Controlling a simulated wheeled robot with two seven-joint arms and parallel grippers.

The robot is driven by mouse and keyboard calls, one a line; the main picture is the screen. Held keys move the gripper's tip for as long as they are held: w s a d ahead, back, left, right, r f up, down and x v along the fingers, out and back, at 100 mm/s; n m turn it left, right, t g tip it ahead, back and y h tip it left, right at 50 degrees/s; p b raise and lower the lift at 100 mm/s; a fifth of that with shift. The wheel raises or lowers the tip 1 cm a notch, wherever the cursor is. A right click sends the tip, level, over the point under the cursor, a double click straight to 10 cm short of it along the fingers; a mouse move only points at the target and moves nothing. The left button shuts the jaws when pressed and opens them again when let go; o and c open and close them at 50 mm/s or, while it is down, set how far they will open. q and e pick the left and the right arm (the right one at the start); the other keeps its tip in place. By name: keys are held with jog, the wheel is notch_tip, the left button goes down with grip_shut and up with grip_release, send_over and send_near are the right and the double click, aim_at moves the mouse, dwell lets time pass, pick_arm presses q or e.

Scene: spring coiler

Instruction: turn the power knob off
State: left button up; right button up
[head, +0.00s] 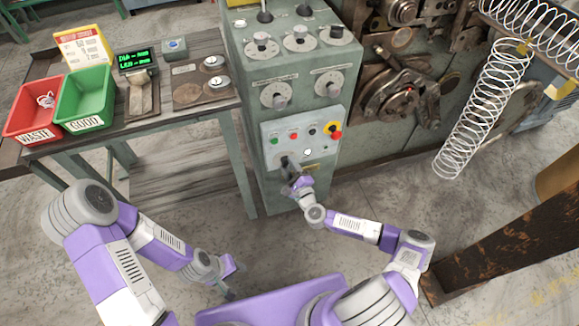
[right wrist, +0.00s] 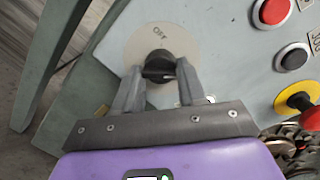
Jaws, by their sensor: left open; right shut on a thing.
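The black power knob (right wrist: 159,66) sits on a round pale plate marked OFF (right wrist: 143,36) in the right wrist view. The label lies above the knob there, and the knob's bar lies roughly crosswise between the fingers. My right gripper (right wrist: 159,76) is shut on the knob, one finger on each side. In the head view my right gripper (head: 289,176) is at the lower left of the light control panel (head: 325,152) and mostly hides the knob. My left gripper (head: 235,280) is open and empty, low over the floor, apart from the cabinet.
Beside the knob are a red button (right wrist: 272,11), a black button (right wrist: 294,57) and a yellow-collared red stop button (right wrist: 300,101). Dials (head: 300,38) sit higher on the cabinet. A table with a red bin (head: 22,108) and green bin (head: 84,95) stands left. A large spring (head: 480,110) hangs right.

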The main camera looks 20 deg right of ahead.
jog(key=shift+r, duration=0.15)
jog(key=n+p, duration=0.2)
jog(key=n, duration=0.2)
jog(key=n+h+p, duration=0.1)
jog(key=n+p, duration=0.1)
jog(key=n, duration=0.2)
jog(key=r+n+g+p, duration=0.1)
jog(key=n+p, duration=0.2)
jog(key=n, duration=0.1)
jog(key=shift+w+a+n+h, duration=0.1)
jog(key=shift+a+n+h, duration=0.05)
jog(key=shift+n+h, duration=0.2)
jog(key=shift+f+n+h+p, duration=0.2)
jog(key=shift+n+p, duration=0.5)
jog(key=shift+n, duration=1.25)
jog(key=o, duration=1)
jog(key=shift+a, duration=0.1)
jog(key=shift+s, duration=0.2)
